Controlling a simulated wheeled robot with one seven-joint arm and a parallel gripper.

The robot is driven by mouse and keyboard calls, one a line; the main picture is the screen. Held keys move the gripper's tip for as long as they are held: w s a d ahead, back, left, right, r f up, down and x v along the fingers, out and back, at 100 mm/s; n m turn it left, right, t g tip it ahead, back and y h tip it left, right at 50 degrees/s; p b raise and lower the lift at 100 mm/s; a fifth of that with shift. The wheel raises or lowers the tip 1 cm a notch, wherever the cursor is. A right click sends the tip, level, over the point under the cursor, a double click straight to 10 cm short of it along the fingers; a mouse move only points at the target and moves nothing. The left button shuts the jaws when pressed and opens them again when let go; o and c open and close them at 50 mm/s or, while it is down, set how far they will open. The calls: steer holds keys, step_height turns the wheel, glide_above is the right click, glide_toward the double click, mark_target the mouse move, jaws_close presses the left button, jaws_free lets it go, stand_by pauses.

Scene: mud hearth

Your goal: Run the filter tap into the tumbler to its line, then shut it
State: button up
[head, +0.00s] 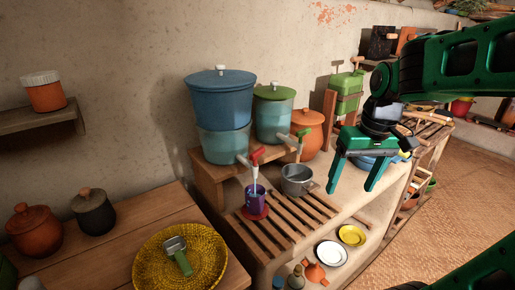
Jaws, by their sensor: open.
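The large blue filter (219,100) stands on a wooden stand, with a clear lower part holding water. Its tap (257,156) has a red lever. A purple tumbler (257,199) stands upright on a red coaster (253,213) below this tap. A pale blue streak, seemingly running water, shows between the spout and the tumbler. The fill line and water level inside are too small to tell. My gripper (351,189) is open and empty, to the right of the tap and tumbler, with its fingers pointing down.
A smaller green-lidded filter (273,112) with its own tap stands right of the blue one. A metal pot (297,179) sits close to the tumbler's right. An orange pot (308,132) stands behind. The slatted rack (284,226) is mostly clear in front.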

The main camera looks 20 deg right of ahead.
steer(key=w+a+r+n+t, duration=0.1)
steer(key=w+a+r+n, duration=0.1)
steer(key=w, duration=0.4)
steer(key=w+a+r+n, duration=0.2)
steer(key=w+a+r, duration=0.1)
steer(key=w, duration=0.3)
steer(key=n+t+y, duration=0.1)
steer(key=n+y, duration=0.1)
steer(key=n, duration=0.3)
glide_toward(257, 150)
steer(key=x, duration=0.8)
steer(key=shift+f, duration=0.15)
